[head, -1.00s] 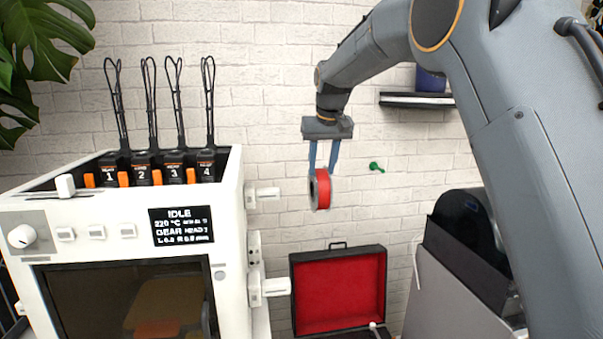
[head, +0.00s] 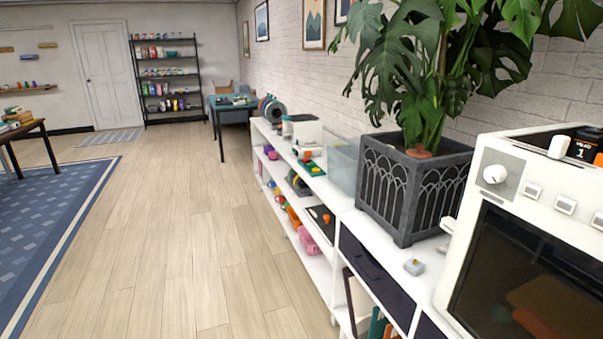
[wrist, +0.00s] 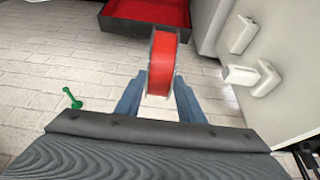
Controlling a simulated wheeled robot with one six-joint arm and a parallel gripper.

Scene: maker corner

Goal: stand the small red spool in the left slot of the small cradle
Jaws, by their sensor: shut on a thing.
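My gripper (wrist: 160,88) shows in the wrist view, its two blue-grey fingers shut on the small red spool (wrist: 163,68). The spool has a red rim band and pale, clear-looking flanges, and it is held clear of everything around it. Neither my gripper nor the spool is in the head view now. I cannot make out the small cradle for certain in either view.
A white shelf unit (head: 347,217) runs along the wall with a dark planter (head: 405,190) on it. A white printer (head: 540,215) stands at the right. Wooden floor (head: 190,250) is open at the left. A red-lined case (wrist: 150,10) lies beyond the spool.

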